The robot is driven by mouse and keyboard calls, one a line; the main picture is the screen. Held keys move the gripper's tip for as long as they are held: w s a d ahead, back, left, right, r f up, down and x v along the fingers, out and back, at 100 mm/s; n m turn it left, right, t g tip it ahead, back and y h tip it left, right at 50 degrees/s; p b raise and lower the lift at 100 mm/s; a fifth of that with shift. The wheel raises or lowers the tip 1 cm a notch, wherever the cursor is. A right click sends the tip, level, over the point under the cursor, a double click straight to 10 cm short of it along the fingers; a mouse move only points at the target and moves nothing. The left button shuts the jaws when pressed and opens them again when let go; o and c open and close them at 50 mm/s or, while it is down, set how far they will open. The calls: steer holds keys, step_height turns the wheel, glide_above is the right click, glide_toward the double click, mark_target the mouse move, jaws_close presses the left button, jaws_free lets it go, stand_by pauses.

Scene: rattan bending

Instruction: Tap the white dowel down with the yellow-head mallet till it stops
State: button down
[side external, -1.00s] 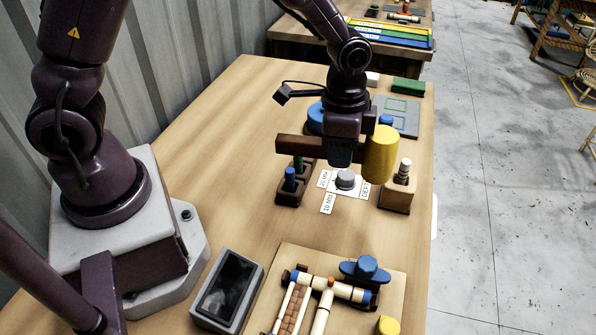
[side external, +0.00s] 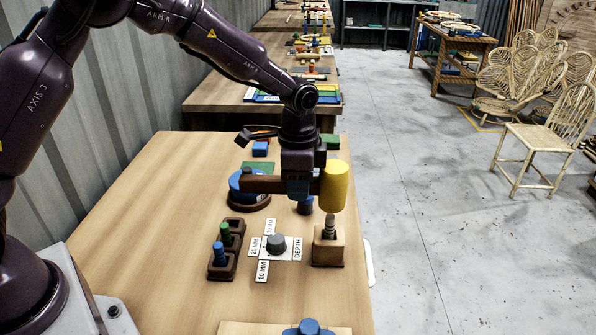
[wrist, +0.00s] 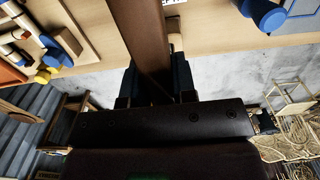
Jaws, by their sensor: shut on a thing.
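My gripper (side external: 299,188) is shut on the brown handle (side external: 262,184) of the mallet, which lies level across the jaws. Its yellow head (side external: 334,185) is at the right end in the side view. The pale dowel (side external: 329,224) stands upright in a wooden block (side external: 328,249), directly below the head in the picture. The head's lower edge meets the dowel's top in this view; I cannot tell whether they touch. In the wrist view the handle (wrist: 148,40) runs between the fingers (wrist: 155,88); the yellow head and dowel are not seen.
Left of the block, a grey knob (side external: 276,244) stands among the depth labels (side external: 262,270). A dark holder (side external: 226,246) with blue and green pegs is further left. A blue round piece (side external: 247,190) is behind the handle. Bare table lies at left.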

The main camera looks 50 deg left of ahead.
step_height(320, 180, down, 3)
steer(key=shift+r, duration=1.7)
steer(key=shift+f, duration=1.85)
steer(key=shift+r, duration=1.8)
steer(key=shift+f, duration=0.1)
steer(key=shift+f, duration=0.35)
